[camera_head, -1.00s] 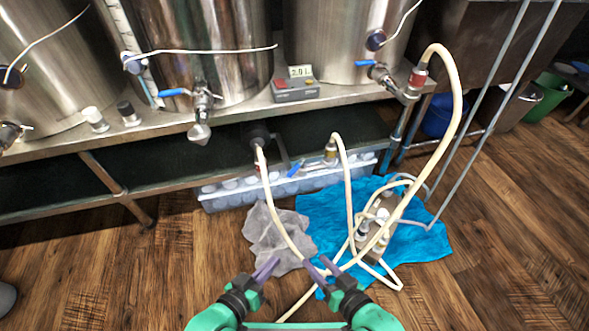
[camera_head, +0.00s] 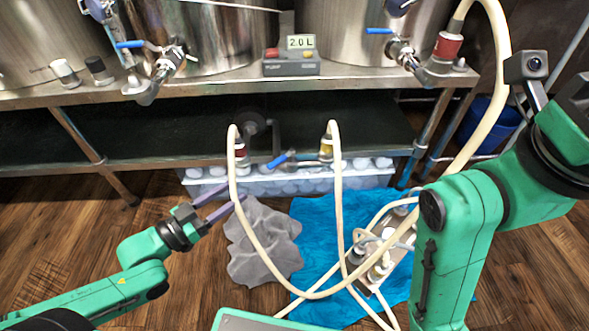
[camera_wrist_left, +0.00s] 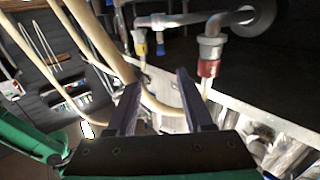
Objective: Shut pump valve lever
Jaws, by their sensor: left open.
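The pump valve lever (camera_head: 282,159) is a small blue handle under the steel shelf, between a red-collared hose fitting (camera_head: 240,148) and a yellow-collared one (camera_head: 327,148). The dark pump (camera_head: 252,125) is in shadow behind them. My left gripper (camera_head: 236,193) is open and empty, below and left of the lever and apart from it. In the left wrist view its two dark fingers (camera_wrist_left: 158,82) stand apart; the red fitting (camera_wrist_left: 208,62) is beyond the right finger, and the yellow fitting (camera_wrist_left: 140,42) is farther off. My right arm stands at the right; its fingers are not visible.
Cream hoses (camera_head: 250,225) loop down from the fittings in front of the shelf, close to my left gripper. A clear bin (camera_head: 290,182) of pale items is below the lever. A grey cloth (camera_head: 262,245) and blue cloth (camera_head: 315,225) lie on the floor. Other blue levers (camera_head: 130,44) are above.

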